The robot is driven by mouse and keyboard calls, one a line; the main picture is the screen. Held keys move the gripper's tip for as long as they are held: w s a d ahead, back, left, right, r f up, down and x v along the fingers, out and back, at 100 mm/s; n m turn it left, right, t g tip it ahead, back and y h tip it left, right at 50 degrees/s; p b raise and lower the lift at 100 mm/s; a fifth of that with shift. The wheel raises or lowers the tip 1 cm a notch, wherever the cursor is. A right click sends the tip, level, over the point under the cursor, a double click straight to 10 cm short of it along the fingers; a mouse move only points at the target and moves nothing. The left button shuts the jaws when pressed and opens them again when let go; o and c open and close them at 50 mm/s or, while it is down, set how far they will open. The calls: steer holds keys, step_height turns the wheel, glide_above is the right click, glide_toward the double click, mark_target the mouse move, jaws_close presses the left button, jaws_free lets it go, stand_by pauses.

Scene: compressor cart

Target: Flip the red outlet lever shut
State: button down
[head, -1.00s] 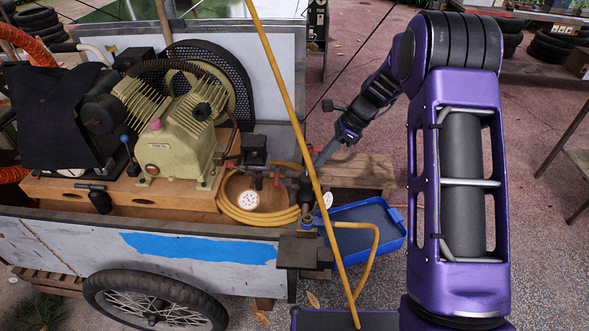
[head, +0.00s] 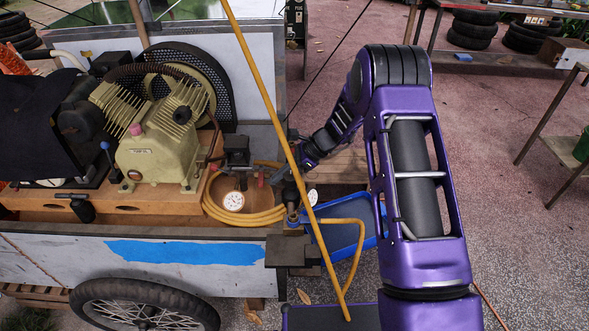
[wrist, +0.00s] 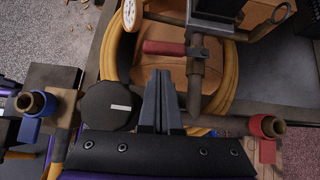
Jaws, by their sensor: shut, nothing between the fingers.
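My gripper (wrist: 159,75) is shut and empty, its two dark fingers together in the middle of the wrist view. A red lever (wrist: 165,47) lies across just beyond the fingertips, beside a clamp on a pipe (wrist: 196,75); I see a gap between lever and fingers. A second red handle (wrist: 268,126) sits on a brass-coloured fitting at the right. I cannot tell for certain which is the outlet lever.
A black round knob (wrist: 108,106) is close left of my fingers. A blue-handled fitting (wrist: 28,130) is farther left. A coiled yellow hose (head: 240,217) and gauge (head: 233,201) lie in the cart. A yellow hose crosses in front. A blue tray (head: 345,232) stands beside the cart.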

mark_target(269, 176)
steer(key=shift+a, duration=0.85)
steer(key=shift+a, duration=0.1)
steer(key=shift+s+a, duration=0.2)
steer(key=shift+a, duration=0.4)
